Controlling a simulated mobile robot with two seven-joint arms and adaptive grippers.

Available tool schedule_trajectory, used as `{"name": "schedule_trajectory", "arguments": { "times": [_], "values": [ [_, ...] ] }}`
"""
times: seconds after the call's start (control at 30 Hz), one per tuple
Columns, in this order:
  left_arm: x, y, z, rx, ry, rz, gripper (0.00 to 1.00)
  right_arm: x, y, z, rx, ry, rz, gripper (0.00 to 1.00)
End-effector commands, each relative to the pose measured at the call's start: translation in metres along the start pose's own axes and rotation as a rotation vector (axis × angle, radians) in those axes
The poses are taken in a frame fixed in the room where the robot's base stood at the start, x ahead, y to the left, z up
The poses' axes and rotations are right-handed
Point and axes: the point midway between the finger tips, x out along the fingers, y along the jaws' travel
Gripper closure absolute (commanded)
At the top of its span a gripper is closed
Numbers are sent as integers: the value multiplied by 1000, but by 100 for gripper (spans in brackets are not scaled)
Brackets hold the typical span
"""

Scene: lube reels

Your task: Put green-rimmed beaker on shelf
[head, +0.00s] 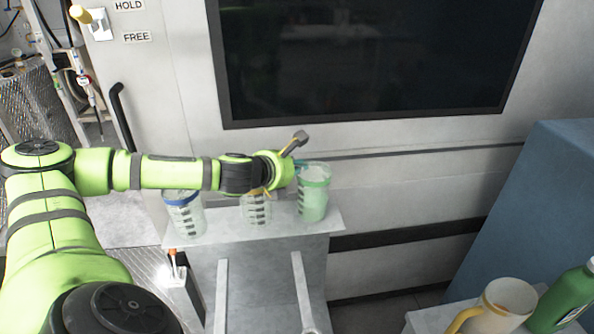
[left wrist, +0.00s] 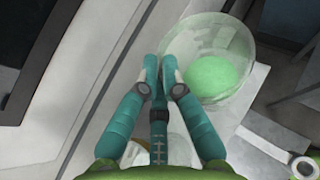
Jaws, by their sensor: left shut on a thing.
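The green-rimmed beaker (head: 314,203) is upright at the right end of the small grey shelf (head: 272,232), with green in its lower part. I cannot tell whether its base touches the shelf. My left gripper (head: 299,168) reaches in from the left and is shut on the beaker's rim. In the left wrist view, the teal fingers (left wrist: 159,72) are closed together at the left edge of the clear beaker (left wrist: 236,48), with green at its bottom. Their tips partly hide the rim. My right gripper is not in view.
A blue-rimmed beaker (head: 186,217) stands at the shelf's left end. A yellow-rimmed beaker (head: 256,210) stands in the middle, partly under my arm. A dark panel (head: 370,60) is on the wall behind. A jug (head: 505,305) and green bottle (head: 565,300) stand at lower right.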

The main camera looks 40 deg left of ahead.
Motion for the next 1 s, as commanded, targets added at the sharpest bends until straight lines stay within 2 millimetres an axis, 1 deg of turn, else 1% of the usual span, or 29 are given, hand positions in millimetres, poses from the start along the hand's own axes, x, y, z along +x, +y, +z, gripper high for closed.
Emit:
{"name": "schedule_trajectory", "arguments": {
  "times": [0.07, 0.4, 0.47, 0.5, 0.77, 0.87, 1.0],
  "values": [
    [3, 0, -3, 0, -5, -1, 100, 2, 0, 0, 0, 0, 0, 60],
    [4, 0, -6, 0, -4, 0, 100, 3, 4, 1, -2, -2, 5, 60],
    [4, 0, -7, 0, -2, 0, 77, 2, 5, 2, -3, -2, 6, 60],
    [4, -1, -7, 0, -1, 0, 69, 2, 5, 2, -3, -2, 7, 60],
    [4, -1, -7, 0, -1, 0, 69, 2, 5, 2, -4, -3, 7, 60],
    [2, -1, -4, 0, -3, 0, 69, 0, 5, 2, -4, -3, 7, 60],
    [-9, 1, -6, 3, -2, 2, 69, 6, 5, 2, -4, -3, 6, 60]
  ]
}}
